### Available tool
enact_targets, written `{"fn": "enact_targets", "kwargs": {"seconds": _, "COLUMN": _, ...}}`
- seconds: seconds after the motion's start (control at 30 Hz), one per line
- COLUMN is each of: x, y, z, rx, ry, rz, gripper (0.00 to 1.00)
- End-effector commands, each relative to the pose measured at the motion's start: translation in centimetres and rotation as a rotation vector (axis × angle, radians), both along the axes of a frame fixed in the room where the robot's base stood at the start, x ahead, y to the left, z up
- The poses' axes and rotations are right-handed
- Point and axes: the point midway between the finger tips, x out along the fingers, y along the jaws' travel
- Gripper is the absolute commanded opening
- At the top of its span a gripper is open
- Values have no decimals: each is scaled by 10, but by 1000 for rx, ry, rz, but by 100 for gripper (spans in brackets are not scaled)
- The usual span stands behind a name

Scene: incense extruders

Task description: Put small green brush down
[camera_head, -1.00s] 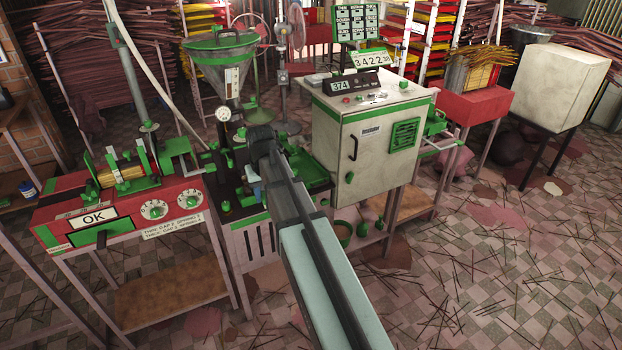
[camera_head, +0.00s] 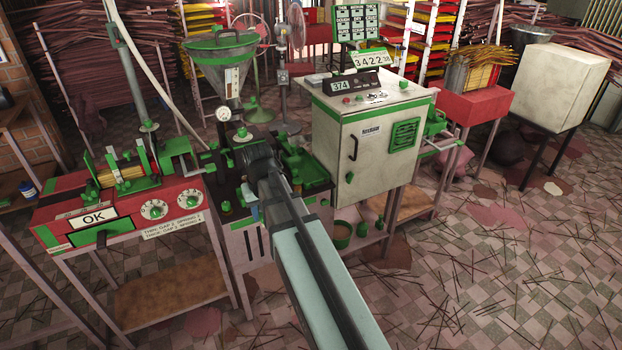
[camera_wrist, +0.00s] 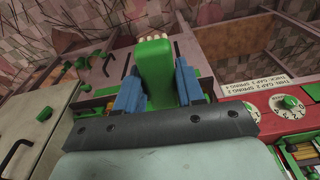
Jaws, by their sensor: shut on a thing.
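In the wrist view, the small green brush (camera_wrist: 155,72) has a thick green handle and pale bristles at its top end. My gripper (camera_wrist: 156,84), with its blue fingers on either side of the handle, is shut on it. In the head view my gripper (camera_head: 250,193) is over the dark bench between the red machine and the white cabinet. I cannot tell whether the brush touches any surface.
A hopper with a green rim (camera_head: 222,65) stands behind my gripper. The red machine (camera_head: 125,215) is at the left, and the white cabinet (camera_head: 372,135) is close at the right. Thin sticks litter the tiled floor.

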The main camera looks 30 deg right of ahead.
Motion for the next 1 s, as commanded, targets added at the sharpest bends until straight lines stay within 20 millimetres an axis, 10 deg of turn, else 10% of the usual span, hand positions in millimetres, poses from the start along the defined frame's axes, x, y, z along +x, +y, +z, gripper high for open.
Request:
{"fn": "enact_targets", "kwargs": {"seconds": 0.33, "x": 22, "y": -75, "z": -7, "rx": 1, "ry": 1, "rz": -114, "gripper": 5}}
{"fn": "enact_targets", "kwargs": {"seconds": 0.8, "x": 146, "y": -240, "z": -18, "rx": 2, "ry": 0, "rz": -262, "gripper": 5}}
{"fn": "enact_targets", "kwargs": {"seconds": 1.0, "x": 207, "y": -271, "z": -20, "rx": 2, "ry": 0, "rz": -203, "gripper": 5}}
